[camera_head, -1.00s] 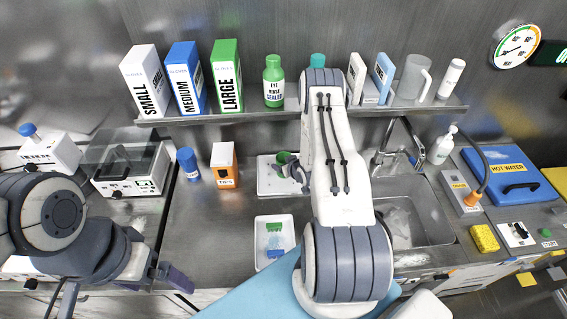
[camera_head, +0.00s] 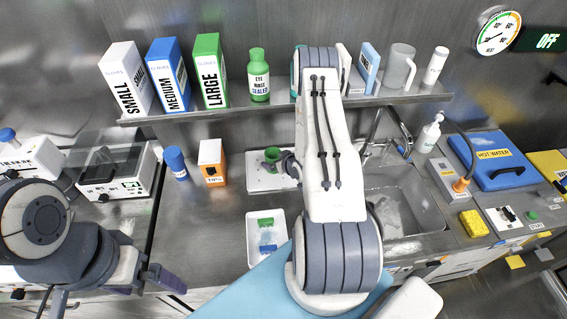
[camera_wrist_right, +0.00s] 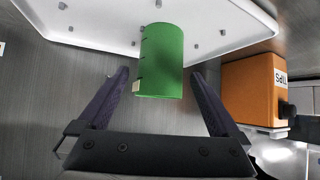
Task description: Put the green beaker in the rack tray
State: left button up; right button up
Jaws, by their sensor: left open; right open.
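The green beaker (camera_head: 272,154) is at the far right part of a white tray (camera_head: 257,181) on the counter, left of the sink. In the right wrist view, the beaker (camera_wrist_right: 161,60) overlaps the edge of the white tray (camera_wrist_right: 85,28), which has small grey pegs and looks like the rack tray. I cannot tell whether the beaker rests on it. My right gripper (camera_wrist_right: 160,76) is open, its fingers on either side of the beaker's near end with gaps visible. In the head view my right arm partly hides that gripper (camera_head: 288,165). My left gripper (camera_head: 160,279) is open and empty at the counter's front left.
An orange box (camera_head: 212,163) and a blue-capped bottle (camera_head: 176,163) stand left of the white tray. A smaller white tray (camera_head: 252,256) with green and blue items lies nearer. The sink (camera_head: 405,205) is right. A shelf (camera_head: 200,108) with boxes and bottles runs above.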

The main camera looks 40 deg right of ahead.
aim_at(270, 156)
jog(key=b+v, duration=0.1)
jog(key=v, duration=0.6)
jog(key=shift+s+r, duration=0.25)
jog(key=shift+s, duration=0.05)
jog(key=shift+w+f, duration=0.1)
jog(key=shift+w, duration=0.05)
jog(key=p+x, duration=0.2)
jog(key=x, duration=1)
jog(key=shift+r, duration=0.75)
jog(key=shift+f, duration=0.1)
